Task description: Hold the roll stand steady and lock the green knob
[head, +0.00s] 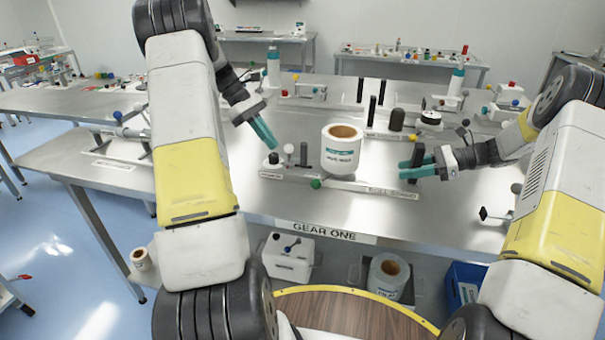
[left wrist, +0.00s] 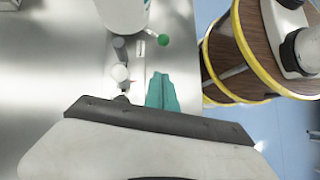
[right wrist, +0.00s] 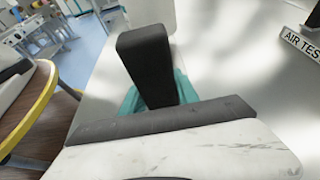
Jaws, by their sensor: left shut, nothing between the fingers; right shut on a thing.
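The roll stand is a low grey base (head: 350,185) on the steel table, carrying a white labelled roll (head: 341,150). The green knob (head: 315,183) sits at its front, left of the roll. It also shows in the left wrist view (left wrist: 163,40). My left gripper (head: 264,133) is shut and empty, above and left of the knob, apart from it. My right gripper (head: 415,170) is shut on a black upright post (head: 417,155) at the right end of the stand. The post fills the middle of the right wrist view (right wrist: 145,60), hiding most of the fingers.
A black knob (head: 273,158) and a white ball-topped pin (head: 288,149) stand left of the roll. Black posts (head: 372,108) and a dark rounded cylinder (head: 397,119) stand behind. The table's front edge carries a GEAR ONE label (head: 325,231). Bare table lies left of the stand.

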